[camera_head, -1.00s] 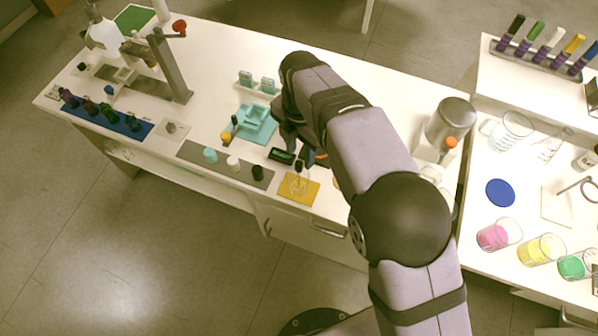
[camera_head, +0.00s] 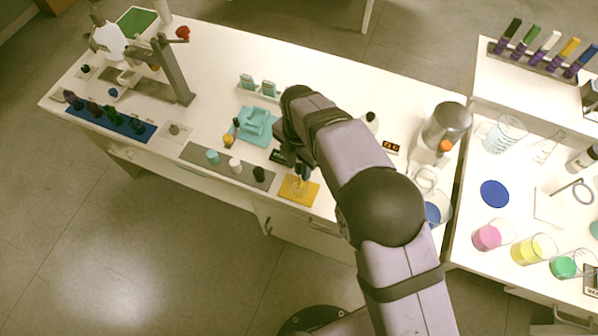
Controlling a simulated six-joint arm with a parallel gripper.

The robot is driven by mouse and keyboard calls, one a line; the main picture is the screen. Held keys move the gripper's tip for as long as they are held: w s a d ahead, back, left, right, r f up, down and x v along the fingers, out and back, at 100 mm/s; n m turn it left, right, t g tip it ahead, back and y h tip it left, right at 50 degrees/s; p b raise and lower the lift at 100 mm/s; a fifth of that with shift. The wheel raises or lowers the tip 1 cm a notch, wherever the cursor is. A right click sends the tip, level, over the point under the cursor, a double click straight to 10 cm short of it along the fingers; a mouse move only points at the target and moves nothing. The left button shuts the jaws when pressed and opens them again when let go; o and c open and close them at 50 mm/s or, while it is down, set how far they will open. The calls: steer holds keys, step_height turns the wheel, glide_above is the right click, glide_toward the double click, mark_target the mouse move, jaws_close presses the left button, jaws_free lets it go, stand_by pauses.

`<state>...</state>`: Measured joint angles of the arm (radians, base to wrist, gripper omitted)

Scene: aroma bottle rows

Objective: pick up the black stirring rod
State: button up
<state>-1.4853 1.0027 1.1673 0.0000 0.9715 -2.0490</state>
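My gripper (camera_head: 297,163) points down at the front of the long white table, just behind and above a yellow mat (camera_head: 311,196). A small clear glass vessel (camera_head: 299,187) stands on the mat, close below my gripper. A thin dark shape shows between the gripper and the glass; I cannot tell whether it is the black stirring rod or part of a finger. No black stirring rod can be made out for certain elsewhere. My arm covers the table behind the gripper. The fingers are too small and dark to tell open from shut.
Left of the mat is a grey strip (camera_head: 190,153) with teal, white and black caps, and a teal holder (camera_head: 258,122). A blue rack (camera_head: 91,119) holds dark bottles. Right of my arm are an orange-digit display (camera_head: 390,147), a metal pot (camera_head: 446,124) and a second table with beakers.

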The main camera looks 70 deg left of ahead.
jaws_close()
steer(key=shift+r+b, duration=1.6)
steer(key=shift+r, duration=3.45)
